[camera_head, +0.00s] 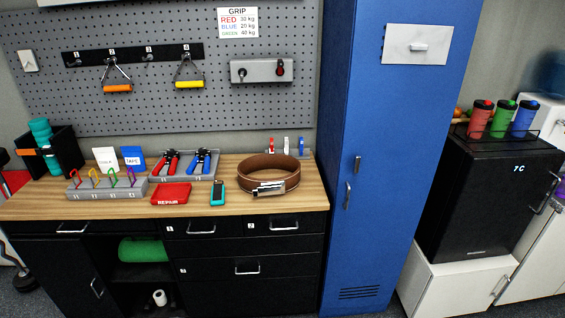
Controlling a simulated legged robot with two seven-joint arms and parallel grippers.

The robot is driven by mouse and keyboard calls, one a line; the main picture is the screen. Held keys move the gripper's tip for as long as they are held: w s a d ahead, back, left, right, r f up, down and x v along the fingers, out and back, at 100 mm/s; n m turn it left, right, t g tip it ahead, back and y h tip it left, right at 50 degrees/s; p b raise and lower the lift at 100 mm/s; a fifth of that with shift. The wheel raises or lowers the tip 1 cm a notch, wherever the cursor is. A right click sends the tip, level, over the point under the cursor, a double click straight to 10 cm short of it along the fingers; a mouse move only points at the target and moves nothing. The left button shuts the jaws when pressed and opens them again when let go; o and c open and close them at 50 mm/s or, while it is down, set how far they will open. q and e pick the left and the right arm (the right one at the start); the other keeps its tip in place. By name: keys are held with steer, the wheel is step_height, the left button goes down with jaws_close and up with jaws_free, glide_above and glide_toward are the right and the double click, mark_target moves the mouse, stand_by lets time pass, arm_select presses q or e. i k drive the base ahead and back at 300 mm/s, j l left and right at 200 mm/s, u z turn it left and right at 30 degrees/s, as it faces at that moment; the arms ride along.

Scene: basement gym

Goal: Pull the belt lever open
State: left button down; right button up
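A brown weightlifting belt (268,169) stands on edge in a loop on the right part of the wooden bench top. Its metal lever buckle (268,189) faces me at the front of the loop. The lever looks flat against the belt, but it is too small to tell its exact position. Neither of my grippers is in view.
On the wooden bench (317,197) left of the belt are a teal device (217,193), a red repair case (171,194) and a tray with red and blue hand grips (187,163). A tall blue locker (395,130) stands close on the right. Bare wood lies in front of the belt.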

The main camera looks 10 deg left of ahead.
mark_target(263, 191)
steer(key=i+j+z, duration=0.35)
steer(key=i+j, duration=0.15)
steer(key=i, duration=0.3)
steer(key=i+j+z, duration=0.35)
steer(key=i+j, duration=0.35)
